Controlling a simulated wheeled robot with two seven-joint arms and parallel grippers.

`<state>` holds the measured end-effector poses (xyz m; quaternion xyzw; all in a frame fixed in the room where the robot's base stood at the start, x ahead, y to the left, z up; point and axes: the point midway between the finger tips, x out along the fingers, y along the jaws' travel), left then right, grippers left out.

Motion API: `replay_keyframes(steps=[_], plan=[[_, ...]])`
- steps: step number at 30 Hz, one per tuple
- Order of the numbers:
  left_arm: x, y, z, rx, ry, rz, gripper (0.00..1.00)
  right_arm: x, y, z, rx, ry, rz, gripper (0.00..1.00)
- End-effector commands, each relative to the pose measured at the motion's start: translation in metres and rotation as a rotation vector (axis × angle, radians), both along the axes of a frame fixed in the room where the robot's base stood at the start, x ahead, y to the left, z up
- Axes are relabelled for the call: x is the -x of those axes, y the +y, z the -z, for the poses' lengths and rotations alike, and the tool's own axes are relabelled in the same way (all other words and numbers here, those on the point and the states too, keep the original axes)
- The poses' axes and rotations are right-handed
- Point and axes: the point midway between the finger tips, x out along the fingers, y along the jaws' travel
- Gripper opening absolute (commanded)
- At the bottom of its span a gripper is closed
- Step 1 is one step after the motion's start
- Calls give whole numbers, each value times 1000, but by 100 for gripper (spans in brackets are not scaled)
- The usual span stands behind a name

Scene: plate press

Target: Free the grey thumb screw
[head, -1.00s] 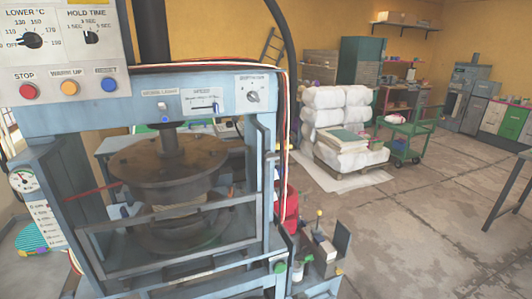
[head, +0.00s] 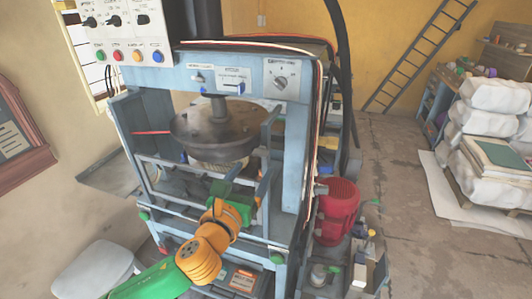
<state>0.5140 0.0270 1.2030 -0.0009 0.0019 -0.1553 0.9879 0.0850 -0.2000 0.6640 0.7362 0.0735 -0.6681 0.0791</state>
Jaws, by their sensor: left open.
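The blue-grey plate press (head: 299,110) stands in the middle of the head view, with a round dark upper plate (head: 212,122) under its ram. A pale ribbed part shows below that plate, partly behind my arm. My left gripper (head: 243,187) is open at the front of the press, below the round plate, at the end of an orange and green arm. Its fingers look dark blue and point up and away. I cannot make out a grey thumb screw; it is hidden or too small. My right gripper is not in view.
A control box (head: 122,30) with knobs and coloured buttons hangs at the upper left. A red motor (head: 337,210) and small items stand right of the press. A white stool (head: 95,273) is at the lower left. Open floor lies to the right.

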Motion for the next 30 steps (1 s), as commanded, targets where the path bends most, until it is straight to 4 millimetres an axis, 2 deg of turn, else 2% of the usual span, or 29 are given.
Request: replay_keyframes(steps=[2, 6, 12, 18, 25, 30], plan=[[-5, -2, -4, -16, -12, 1, 78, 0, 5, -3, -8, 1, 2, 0], [-28, -10, -5, -13, -9, 0, 78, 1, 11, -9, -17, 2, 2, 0], [-56, -19, -3, -11, -8, 1, 78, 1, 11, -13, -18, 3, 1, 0], [-66, -22, -2, -11, -8, 2, 78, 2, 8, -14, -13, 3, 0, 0], [-66, -22, -2, -10, -7, 2, 78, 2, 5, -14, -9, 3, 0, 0], [-66, -22, -2, -10, -7, 2, 32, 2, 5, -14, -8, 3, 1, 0]])
